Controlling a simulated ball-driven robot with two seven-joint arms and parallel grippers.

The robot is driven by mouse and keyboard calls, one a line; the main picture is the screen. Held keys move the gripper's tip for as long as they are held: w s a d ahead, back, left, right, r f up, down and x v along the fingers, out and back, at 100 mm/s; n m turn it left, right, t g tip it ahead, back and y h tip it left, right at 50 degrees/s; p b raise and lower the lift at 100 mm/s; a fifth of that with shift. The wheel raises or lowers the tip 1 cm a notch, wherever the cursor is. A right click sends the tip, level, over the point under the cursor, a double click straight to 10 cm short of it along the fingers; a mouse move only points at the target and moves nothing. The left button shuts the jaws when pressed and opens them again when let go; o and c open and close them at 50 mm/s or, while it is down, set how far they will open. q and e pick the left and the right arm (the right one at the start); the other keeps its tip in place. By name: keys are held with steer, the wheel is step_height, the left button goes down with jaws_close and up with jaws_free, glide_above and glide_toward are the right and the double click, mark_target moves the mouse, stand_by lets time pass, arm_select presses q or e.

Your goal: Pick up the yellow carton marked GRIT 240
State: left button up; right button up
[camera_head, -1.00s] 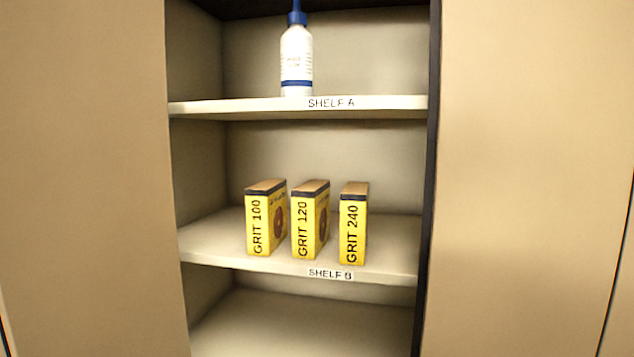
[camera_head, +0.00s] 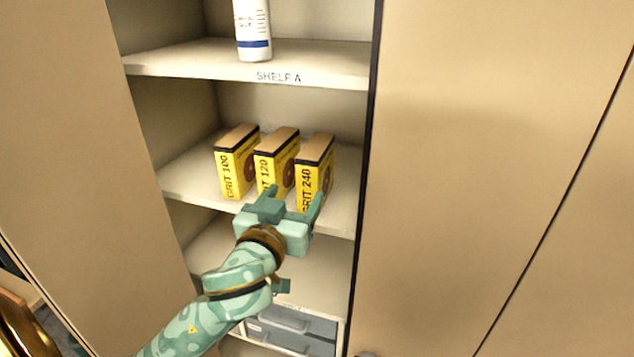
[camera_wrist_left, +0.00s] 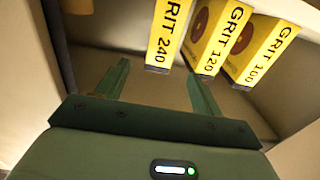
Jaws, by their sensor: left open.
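The yellow carton marked GRIT 240 (camera_head: 313,178) stands upright on Shelf B, rightmost of three cartons. In the left wrist view the GRIT 240 carton (camera_wrist_left: 168,35) is ahead of the fingers, between their lines. My left gripper (camera_head: 296,197) is open and empty just in front of the cartons, and hides the lower front of the GRIT 240 carton. In the left wrist view its two fingers (camera_wrist_left: 160,88) are spread wide, with no carton between them. My right gripper is not in view.
The GRIT 120 carton (camera_head: 275,165) and GRIT 100 carton (camera_head: 237,165) stand close to the left. Shelf A (camera_head: 320,62) is above with a white bottle (camera_head: 253,25). The cabinet's right panel (camera_head: 460,180) borders the opening. Grey drawers (camera_head: 290,328) are below.

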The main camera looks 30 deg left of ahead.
mark_target(307, 175)
arm_select(q)
steer(key=b+x, duration=0.5)
steer(key=x, duration=0.2)
steer(key=shift+w, duration=0.15)
steer(key=p+x, duration=0.1)
steer(key=x, duration=0.4)
steer(key=shift+a+r, duration=0.1)
steer(key=shift+a, duration=0.05)
steer(key=shift+w, duration=0.2)
steer(key=shift+s, duration=0.2)
steer(key=c, duration=1.2)
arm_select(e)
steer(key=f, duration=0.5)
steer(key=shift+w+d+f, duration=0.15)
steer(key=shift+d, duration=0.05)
